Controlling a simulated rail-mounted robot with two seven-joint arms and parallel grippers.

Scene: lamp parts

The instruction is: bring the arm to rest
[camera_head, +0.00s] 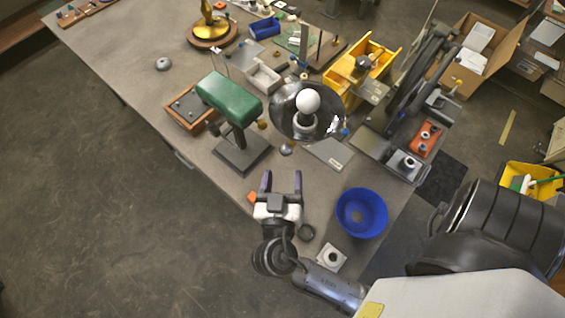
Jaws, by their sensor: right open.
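My right gripper (282,182) is open, with nothing seen between its two fingers. It hangs over the near edge of the workbench (143,82), its fingers pointing away toward the lamp parts. Beyond its fingertips, a green lamp head (229,97) sits on a dark square base (242,154). The gripper is apart from these things. My left gripper is not in view.
A blue bowl (361,213) stands right of my gripper, and a white square piece (331,257) lies near the bench corner. A yellow bin (379,61) and a cardboard box (510,40) are farther back. The floor (110,230) at left is clear.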

